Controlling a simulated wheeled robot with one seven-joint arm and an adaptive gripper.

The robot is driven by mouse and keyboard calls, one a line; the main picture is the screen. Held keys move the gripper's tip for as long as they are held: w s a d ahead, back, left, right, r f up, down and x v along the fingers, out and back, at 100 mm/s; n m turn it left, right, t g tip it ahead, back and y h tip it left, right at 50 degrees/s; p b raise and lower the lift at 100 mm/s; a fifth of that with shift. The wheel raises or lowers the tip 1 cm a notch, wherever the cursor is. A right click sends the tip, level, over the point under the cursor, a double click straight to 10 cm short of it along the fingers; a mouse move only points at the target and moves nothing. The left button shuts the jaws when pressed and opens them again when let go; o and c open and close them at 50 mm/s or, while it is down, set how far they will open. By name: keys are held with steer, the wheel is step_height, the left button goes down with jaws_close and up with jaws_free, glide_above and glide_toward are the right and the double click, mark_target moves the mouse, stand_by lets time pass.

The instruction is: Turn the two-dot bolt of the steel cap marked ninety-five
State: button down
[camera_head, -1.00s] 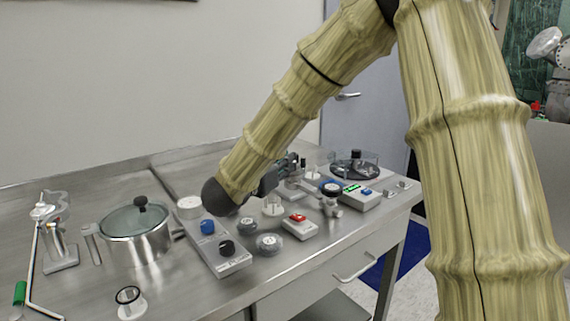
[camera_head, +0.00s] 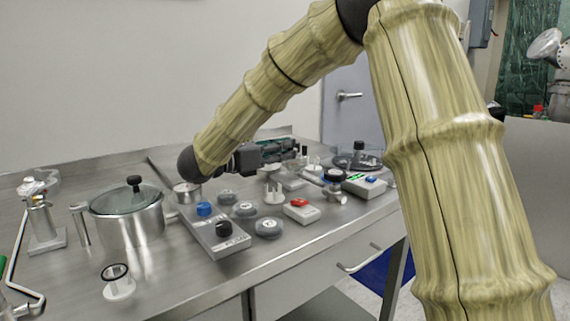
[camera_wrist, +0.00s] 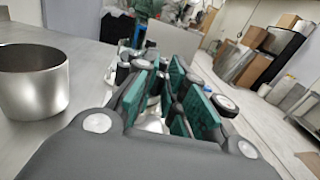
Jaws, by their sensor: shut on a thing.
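My gripper (camera_head: 302,151) is stretched out level above the back of the steel bench, pointing right. In the wrist view its teal-padded fingers (camera_wrist: 172,100) close around something I cannot make out; a pale patch shows between them. Three grey round caps with pale labels sit on the bench: one behind (camera_head: 227,197), one in the middle (camera_head: 245,209) and one in front (camera_head: 268,227). All three are below and left of my fingertips. Their labels are too small to read, so I cannot tell which is marked ninety-five. No two-dot bolt can be made out.
A grey box with blue and black knobs (camera_head: 217,239), a lidded steel pot (camera_head: 130,229), and a red-button box (camera_head: 300,211) stand near the caps. A steel fitting with a black top (camera_head: 336,190) and a green-display box (camera_head: 364,188) stand to the right. The bench's front strip is mostly clear.

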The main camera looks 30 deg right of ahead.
steer(key=shift+w+f+m+g+y+b, duration=0.1)
steer(key=shift+w+m+g+y+b, duration=0.1)
steer(key=shift+m+g+b, duration=0.65)
steer(key=shift+w+f+m+g+y+b, duration=0.15)
steer(key=shift+m+g+b, duration=0.4)
steer(key=shift+g+b, duration=0.6)
steer(key=shift+s+r+g, duration=0.1)
steer(key=shift+r+g, duration=0.1)
steer(key=shift+g, duration=0.3)
steer(key=c, duration=1.5)
jaws_free()
steer(key=v, duration=1.2)
steer(key=shift+r, duration=0.15)
